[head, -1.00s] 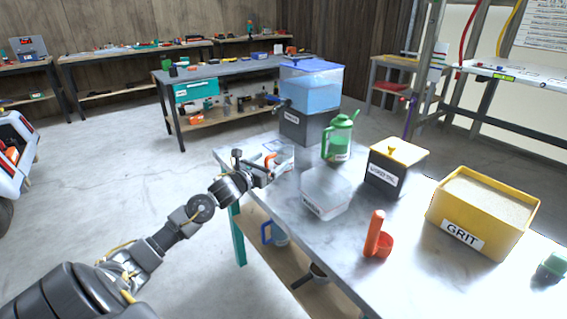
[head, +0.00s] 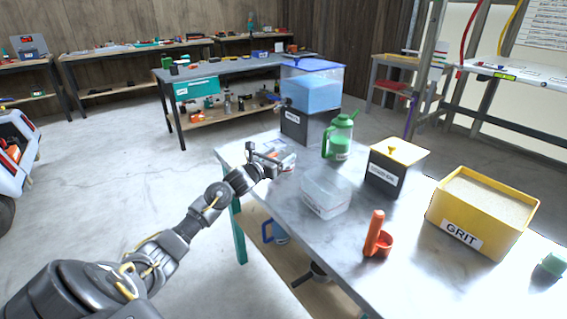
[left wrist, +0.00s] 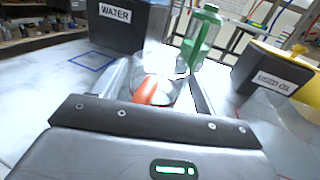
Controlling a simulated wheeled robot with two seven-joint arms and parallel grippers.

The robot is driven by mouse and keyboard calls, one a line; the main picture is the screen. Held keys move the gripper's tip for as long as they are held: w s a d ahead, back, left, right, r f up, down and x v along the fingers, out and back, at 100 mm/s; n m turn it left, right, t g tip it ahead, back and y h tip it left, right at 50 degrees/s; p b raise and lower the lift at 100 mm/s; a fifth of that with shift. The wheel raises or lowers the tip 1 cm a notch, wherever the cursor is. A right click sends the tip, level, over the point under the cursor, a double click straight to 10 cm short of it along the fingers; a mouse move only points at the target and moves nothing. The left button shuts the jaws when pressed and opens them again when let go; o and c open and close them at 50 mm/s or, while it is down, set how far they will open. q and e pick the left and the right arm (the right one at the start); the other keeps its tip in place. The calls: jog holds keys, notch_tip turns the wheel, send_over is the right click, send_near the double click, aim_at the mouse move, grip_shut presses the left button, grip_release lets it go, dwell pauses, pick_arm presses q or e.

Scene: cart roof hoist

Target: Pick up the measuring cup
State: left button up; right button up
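The measuring cup (left wrist: 158,88) is clear with an orange handle and stands on the table. In the left wrist view it shows ahead of and between the two fingers of my left gripper (left wrist: 153,92). The fingers are spread apart, and I see no contact with the cup. In the head view my left gripper (head: 270,161) is over the table's far left part, and it partly hides the cup there. My right gripper is not in view.
On the table (head: 335,243) are a clear bin (head: 326,196), green jug (head: 339,138), USED OIL box (head: 391,168), yellow GRIT bin (head: 480,212) and orange scoop (head: 377,238). A blue-lidded WATER tank (head: 309,92) stands behind. A blue outlined square (left wrist: 93,58) marks the tabletop.

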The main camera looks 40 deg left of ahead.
pick_arm(q)
jog(key=c, duration=0.6)
jog(key=shift+c, duration=0.2)
jog(key=shift+r, duration=0.1)
jog(key=shift+r, duration=0.55)
jog(key=r, duration=0.3)
jog(key=shift+s+a, duration=0.15)
jog(key=shift+s, duration=0.2)
jog(key=s+r, duration=0.1)
jog(key=r, duration=0.1)
jog(key=s+a+r, duration=0.1)
jog(key=s+r, duration=0.1)
jog(key=shift+s, duration=0.3)
jog(key=s+a+r+b, duration=0.1)
jog(key=s+r, duration=0.3)
jog(key=s, duration=0.5)
jog(key=shift+s+a+r+b, duration=0.15)
jog(key=shift+a+r+b, duration=0.2)
jog(key=shift+a, duration=0.25)
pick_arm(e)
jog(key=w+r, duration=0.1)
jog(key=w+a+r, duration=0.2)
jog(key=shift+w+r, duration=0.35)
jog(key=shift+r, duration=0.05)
